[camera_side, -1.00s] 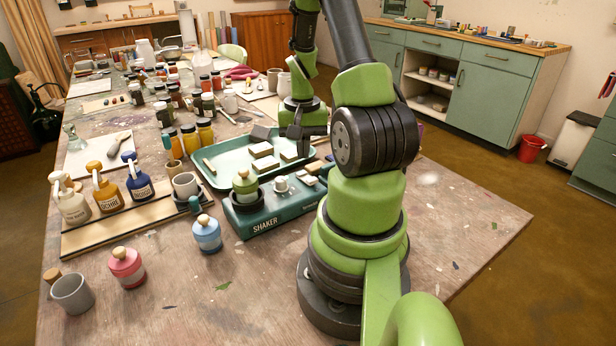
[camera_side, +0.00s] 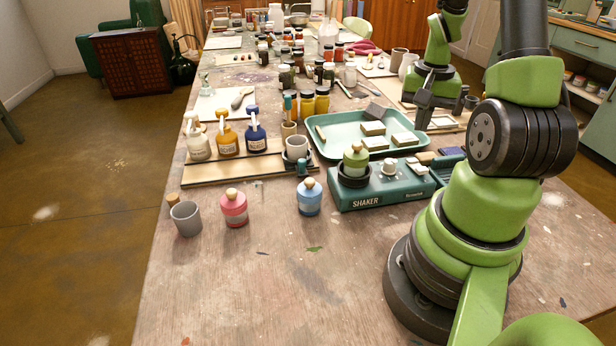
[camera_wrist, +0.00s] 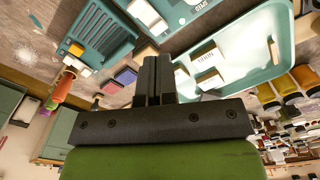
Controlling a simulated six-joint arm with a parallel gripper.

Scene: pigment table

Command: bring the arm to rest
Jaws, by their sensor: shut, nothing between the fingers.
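My gripper (camera_side: 424,116) hangs at the right end of the green tray (camera_side: 318,148) in the side view, above the table. Its fingers are shut together and empty; they also show closed in the wrist view (camera_wrist: 156,72). The tray holds several pale blocks (camera_side: 373,128) and a dark grey block (camera_side: 375,113). The teal shaker (camera_side: 385,190) stands in front of the tray, with a green jar (camera_side: 355,160) in its dark ring. My gripper appears clear of the tray and shaker.
A blue jar (camera_side: 309,198), a pink jar (camera_side: 234,209) and a grey cup (camera_side: 186,219) stand along the front. Pump bottles (camera_side: 227,138) stand on a wooden board (camera_side: 220,173). Several jars crowd the back. The front of the table (camera_side: 290,290) is mostly bare.

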